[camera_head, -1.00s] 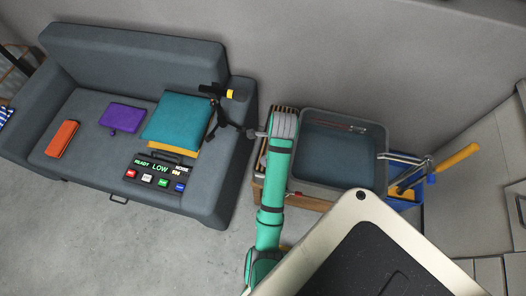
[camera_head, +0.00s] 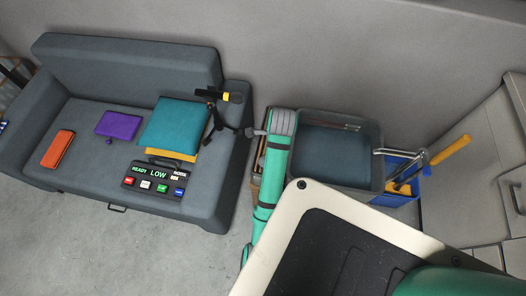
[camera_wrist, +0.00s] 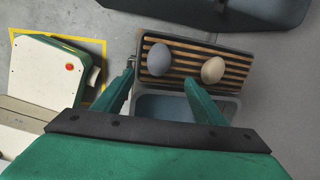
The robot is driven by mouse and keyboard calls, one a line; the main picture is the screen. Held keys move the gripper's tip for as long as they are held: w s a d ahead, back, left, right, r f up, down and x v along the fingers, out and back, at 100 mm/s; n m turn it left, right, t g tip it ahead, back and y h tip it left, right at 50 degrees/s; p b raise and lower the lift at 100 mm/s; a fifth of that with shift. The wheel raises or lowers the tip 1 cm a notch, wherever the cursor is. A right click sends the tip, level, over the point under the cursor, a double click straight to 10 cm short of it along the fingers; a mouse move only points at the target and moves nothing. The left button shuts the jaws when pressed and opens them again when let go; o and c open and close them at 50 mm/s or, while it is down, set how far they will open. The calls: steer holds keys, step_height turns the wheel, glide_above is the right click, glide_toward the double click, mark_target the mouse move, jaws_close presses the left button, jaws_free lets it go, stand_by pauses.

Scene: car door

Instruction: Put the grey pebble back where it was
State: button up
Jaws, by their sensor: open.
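A grey pebble (camera_wrist: 158,58) lies on a slatted wooden rack (camera_wrist: 183,62) in the wrist view, left of a beige pebble (camera_wrist: 213,70) on the same rack. My gripper (camera_wrist: 159,78) is open, its two green fingers spread apart. In the picture, the grey pebble shows between and just beyond the fingertips. Nothing is seen held between the fingers. Whether the fingers are above or beside the rack is hard to judge. In the head view my green arm hides most of the rack (camera_head: 260,150), and neither pebble can be seen.
A grey tub (camera_head: 335,150) stands against the rack; a blue bin (camera_head: 408,193) with tools is to its right. The grey sofa (camera_head: 95,190) at left holds a teal folder (camera_head: 172,122), a purple pouch, an orange case, a tripod and a button panel (camera_head: 155,180).

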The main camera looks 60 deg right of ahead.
stand_by(0.4)
steer(key=w+a+f+n+t+h, duration=0.1)
steer(key=a+f+n+t+h, duration=0.15)
steer(key=a+n, duration=0.65)
steer(key=w+a+f+n+t+h, duration=0.15)
steer(key=a+n+t, duration=0.25)
steer(key=a+n, duration=0.55)
steer(key=s+a+r+n+t+y, duration=0.2)
steer(key=a+r+n, duration=0.5)
steer(key=a, duration=0.5)
steer(key=s+a+r+n+t+y, duration=0.3)
steer(key=s+a+r+n+t, duration=0.2)
steer(key=a, duration=0.7)
step_height(320, 180, up, 4)
steer(key=shift+s+f+n+y, duration=0.3)
steer(key=shift+s+n, duration=0.55)
steer(key=shift+s, duration=0.35)
